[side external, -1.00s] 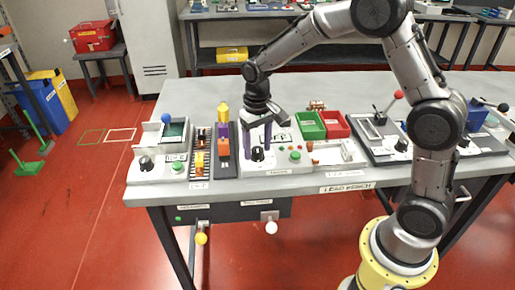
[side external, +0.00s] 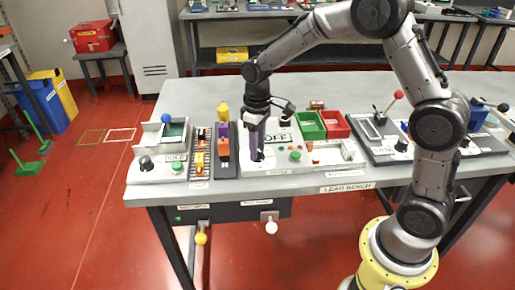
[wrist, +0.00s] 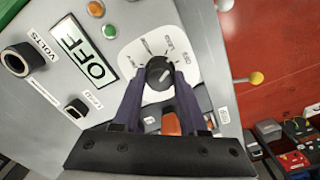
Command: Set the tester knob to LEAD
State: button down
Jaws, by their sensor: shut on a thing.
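The tester is a light panel (side external: 246,168) on the bench, with a sign reading OFF that also shows in the wrist view (wrist: 85,50). Its round black knob (wrist: 160,72) sits on a white dial plate (wrist: 186,48) with small printed labels, too small to read surely. A pale pointer mark shows on the knob. My gripper (wrist: 159,82) points down over the panel, its purple fingers shut on the knob from both sides. In the side view, my gripper (side external: 256,157) mostly hides the knob.
Green (side external: 310,126) and red (side external: 335,125) bins stand right of the tester. A dark rack with an orange block (side external: 223,147) is close on the left. Green (wrist: 110,31) and orange (wrist: 96,9) buttons are near the knob.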

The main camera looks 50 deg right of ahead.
dwell(0.3)
jog(key=n, duration=0.3)
jog(key=c, duration=0.5)
grip_release()
jog(key=shift+r, duration=1.75)
